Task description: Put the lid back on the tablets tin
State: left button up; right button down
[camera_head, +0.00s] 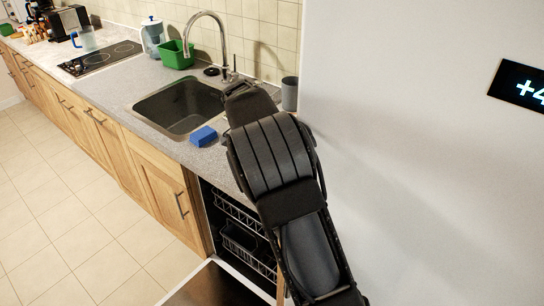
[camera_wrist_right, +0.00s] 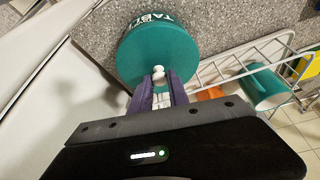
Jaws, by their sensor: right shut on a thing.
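In the right wrist view, a round teal lid (camera_wrist_right: 150,48) with a small white knob (camera_wrist_right: 158,71) lies in front of my right gripper (camera_wrist_right: 159,82). The gripper's purple fingers are shut on the knob. White lettering reading "TABL" shows at the far edge of the teal shape, over the grey speckled counter (camera_wrist_right: 90,25). The tablets tin cannot be told apart from the lid, so I cannot tell whether the lid is seated on it. In the head view my right arm hides the gripper and lid. My left gripper is not in view.
A blue block (camera_head: 203,137) lies on the counter beside the sink (camera_head: 178,106). A grey cup (camera_head: 290,94) stands by the wall. Below, the dishwasher is open with its racks (camera_head: 240,222) showing. The wrist view shows a teal mug (camera_wrist_right: 262,88) in a rack.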

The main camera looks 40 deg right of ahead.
dwell(0.8)
jog(key=c, duration=1.2)
grip_release()
jog(key=shift+o, duration=0.5)
jog(key=o, duration=0.4)
jog(key=shift+r+p, duration=1.8)
jog(key=shift+r, duration=1.7)
